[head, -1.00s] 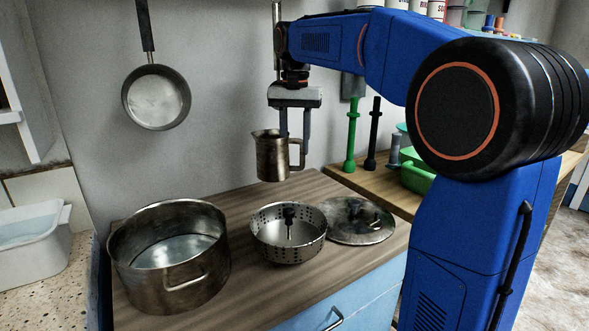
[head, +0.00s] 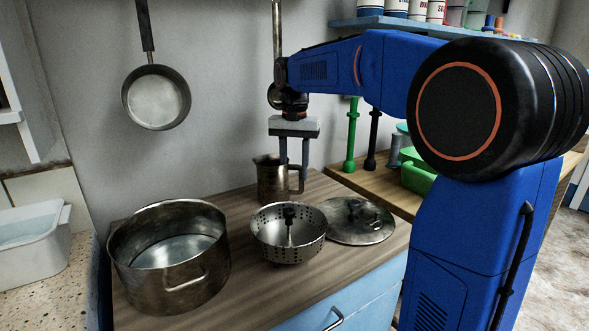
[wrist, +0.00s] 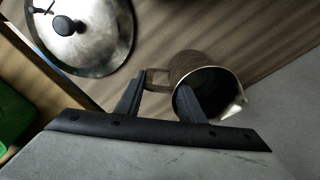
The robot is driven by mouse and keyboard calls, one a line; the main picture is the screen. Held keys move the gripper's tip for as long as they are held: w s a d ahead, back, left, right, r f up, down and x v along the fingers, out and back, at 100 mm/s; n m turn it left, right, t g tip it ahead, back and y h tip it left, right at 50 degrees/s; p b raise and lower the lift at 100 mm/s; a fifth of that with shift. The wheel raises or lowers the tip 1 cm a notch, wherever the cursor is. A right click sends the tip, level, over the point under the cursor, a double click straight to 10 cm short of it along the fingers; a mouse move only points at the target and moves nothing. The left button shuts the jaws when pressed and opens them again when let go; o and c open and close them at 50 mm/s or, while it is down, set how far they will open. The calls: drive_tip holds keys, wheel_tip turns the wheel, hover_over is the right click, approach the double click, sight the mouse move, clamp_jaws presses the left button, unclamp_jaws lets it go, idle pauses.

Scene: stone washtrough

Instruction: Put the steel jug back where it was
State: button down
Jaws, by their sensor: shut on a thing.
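The steel jug (head: 270,182) is upright at the back of the wooden counter (head: 325,272), near the wall and behind the steamer basket. Its handle points right and its spout left in the head view. My gripper (head: 293,170) comes down from above and is shut on the jug, at the wall on its handle side. In the wrist view the jug (wrist: 191,62) shows its dark open mouth, with one finger of my gripper (wrist: 160,100) inside the rim and the other outside by the handle. The jug's base is low at the counter; whether it touches is hard to tell.
A perforated steamer basket (head: 270,249) stands just in front of the jug. A large pot (head: 125,265) is at the front left and a lid (head: 350,236) lies to the right, also in the wrist view (wrist: 100,50). A pan (head: 156,98) hangs on the wall.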

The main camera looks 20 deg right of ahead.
drive_tip(key=shift+f, duration=0.15)
drive_tip(key=c, duration=1.2)
unclamp_jaws()
wheel_tip(320, 180, up, 12)
drive_tip(key=shift+r, duration=0.15)
